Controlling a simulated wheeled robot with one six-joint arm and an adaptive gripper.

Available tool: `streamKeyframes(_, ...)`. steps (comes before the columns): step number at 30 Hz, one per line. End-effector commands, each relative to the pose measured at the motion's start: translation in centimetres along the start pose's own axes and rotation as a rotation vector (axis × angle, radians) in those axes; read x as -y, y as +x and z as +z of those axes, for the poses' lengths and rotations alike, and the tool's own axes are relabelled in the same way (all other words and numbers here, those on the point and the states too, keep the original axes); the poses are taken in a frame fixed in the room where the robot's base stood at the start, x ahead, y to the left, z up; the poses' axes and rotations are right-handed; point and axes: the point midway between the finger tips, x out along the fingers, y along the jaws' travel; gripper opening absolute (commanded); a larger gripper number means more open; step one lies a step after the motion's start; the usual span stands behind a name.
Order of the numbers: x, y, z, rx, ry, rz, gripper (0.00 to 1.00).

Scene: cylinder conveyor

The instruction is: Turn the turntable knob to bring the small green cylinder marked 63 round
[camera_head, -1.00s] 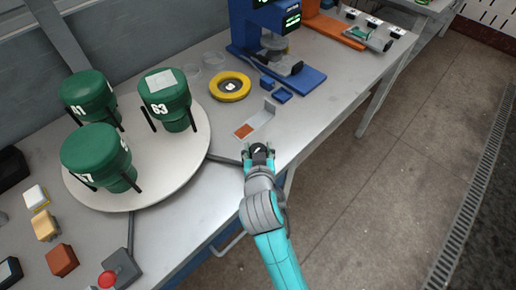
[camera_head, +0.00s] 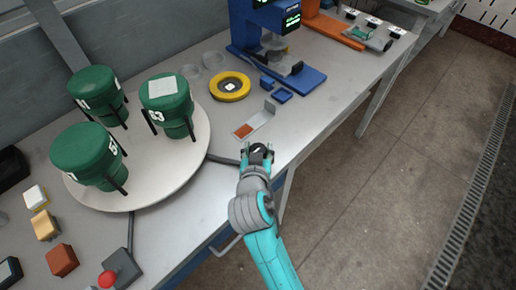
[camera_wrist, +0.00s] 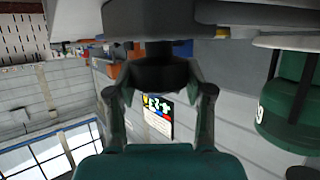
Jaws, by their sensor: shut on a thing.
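The green cylinder marked 63 (camera_head: 167,95) stands at the back right of the round pale turntable (camera_head: 165,195). Two more green cylinders stand on it, one at the back left (camera_head: 95,92) and one at the front (camera_head: 85,155). My gripper (camera_head: 258,150) is at the table's front edge, right of the turntable, shut on the dark knob. The wrist view shows the black knob (camera_wrist: 158,72) between my two fingers. A green cylinder (camera_wrist: 290,105) shows at the right of that view; its number is cut off.
A yellow ring (camera_head: 230,97) lies behind my gripper. A blue machine (camera_head: 255,25) stands at the back. A small tray with an orange patch (camera_head: 244,131) is close behind the knob. A red button (camera_head: 107,279) and several coloured blocks are at the lower left.

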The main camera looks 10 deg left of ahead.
Motion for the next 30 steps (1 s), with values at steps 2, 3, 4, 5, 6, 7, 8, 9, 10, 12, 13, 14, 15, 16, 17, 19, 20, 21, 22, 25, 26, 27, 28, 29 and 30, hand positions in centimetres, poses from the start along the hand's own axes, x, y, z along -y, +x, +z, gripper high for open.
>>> streamKeyframes(2,-0.06,0.09,0.53,0.012,-0.001,0.01,0.17)
streamKeyframes(3,-0.08,0.09,0.53,0.012,0.0,0.014,0.17)
streamKeyframes(4,-0.08,0.09,0.53,0.012,0.002,0.017,0.17)
streamKeyframes(5,-0.08,0.09,0.53,0.012,0.003,0.02,0.17)
streamKeyframes(6,-0.07,0.08,0.54,0.012,0.005,0.023,0.17)
streamKeyframes(7,-0.07,0.08,0.53,0.012,0.006,0.026,0.17)
streamKeyframes(8,-0.07,0.08,0.53,0.012,0.007,0.028,0.17)
streamKeyframes(9,-0.07,0.08,0.52,0.011,0.008,0.032,0.17)
streamKeyframes(10,-0.07,0.07,0.52,0.011,0.009,0.035,0.17)
streamKeyframes(12,-0.06,0.07,0.53,0.011,0.011,0.041,0.17)
streamKeyframes(13,-0.05,0.07,0.53,0.011,0.012,0.043,0.17)
streamKeyframes(14,-0.04,0.07,0.54,0.012,0.014,0.045,0.17)
streamKeyframes(15,-0.04,0.07,0.55,0.012,0.016,0.049,0.17)
streamKeyframes(16,-0.04,0.07,0.55,0.012,0.017,0.052,0.17)
streamKeyframes(17,-0.05,0.07,0.56,0.012,0.017,0.055,0.17)
streamKeyframes(19,-0.06,0.07,0.56,0.012,0.019,0.061,0.17)
streamKeyframes(20,-0.06,0.08,0.56,0.012,0.02,0.064,0.17)
streamKeyframes(21,-0.06,0.08,0.56,0.012,0.022,0.067,0.17)
streamKeyframes(22,-0.05,0.08,0.56,0.012,0.023,0.069,0.17)
streamKeyframes(25,-0.06,0.09,0.55,0.012,0.027,0.078,0.17)
streamKeyframes(26,-0.06,0.09,0.54,0.012,0.028,0.08,0.17)
streamKeyframes(27,-0.07,0.1,0.53,0.011,0.029,0.084,0.17)
streamKeyframes(28,-0.07,0.1,0.53,0.011,0.03,0.087,0.17)
streamKeyframes(29,-0.07,0.1,0.52,0.011,0.031,0.089,0.17)
streamKeyframes(30,-0.07,0.09,0.52,0.011,0.032,0.092,0.17)
